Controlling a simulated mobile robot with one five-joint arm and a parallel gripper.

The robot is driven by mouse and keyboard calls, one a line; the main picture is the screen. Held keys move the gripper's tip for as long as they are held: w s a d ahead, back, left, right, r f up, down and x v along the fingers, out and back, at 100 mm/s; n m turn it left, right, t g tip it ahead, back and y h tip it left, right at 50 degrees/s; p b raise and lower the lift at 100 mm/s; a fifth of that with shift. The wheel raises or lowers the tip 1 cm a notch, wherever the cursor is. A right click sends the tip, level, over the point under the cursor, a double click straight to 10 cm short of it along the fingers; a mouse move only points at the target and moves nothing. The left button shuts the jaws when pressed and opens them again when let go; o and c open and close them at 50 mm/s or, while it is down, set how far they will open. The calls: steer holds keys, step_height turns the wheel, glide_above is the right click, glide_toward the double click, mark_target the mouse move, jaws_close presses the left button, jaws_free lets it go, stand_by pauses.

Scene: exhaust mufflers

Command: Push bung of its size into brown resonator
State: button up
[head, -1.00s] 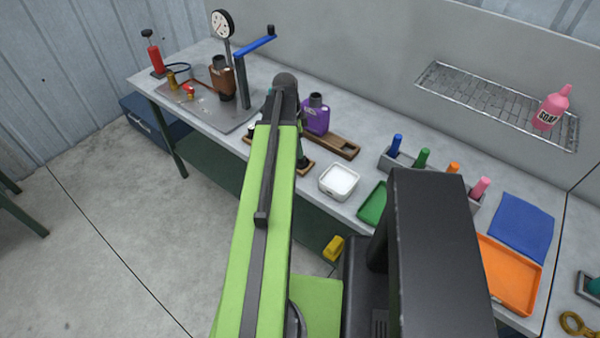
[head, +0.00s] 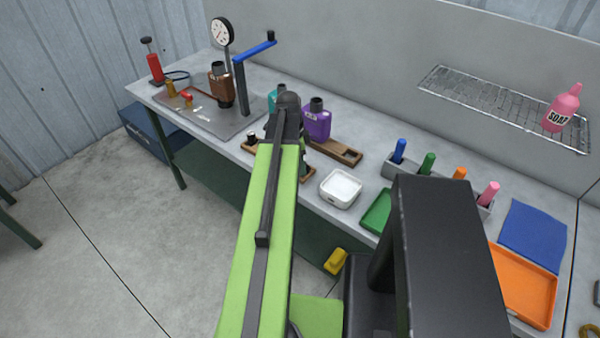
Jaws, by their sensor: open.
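The brown resonator (head: 220,88) stands on a grey metal plate (head: 208,120) at the back left of the bench, with a dark neck on top and a dark round part at its lower right. Small brass (head: 171,89) and red (head: 187,95) pieces sit on the plate's left part. A small dark piece with a pale top (head: 251,138) stands on a wooden strip left of my arm; I cannot tell whether it is a bung. My green arm reaches toward the bench, its dark far joint in front of a teal resonator (head: 277,93). My gripper is hidden behind the arm.
A blue-handled post (head: 241,85) and dial gauge (head: 222,32) stand by the plate. The purple resonator (head: 317,122) is right of my arm. A white tub (head: 340,188), a grey holder with coloured handles (head: 395,170) and an orange tray (head: 527,285) lie farther right.

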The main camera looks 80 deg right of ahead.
jaws_close()
steer(key=shift+r, duration=0.1)
stand_by(0.3)
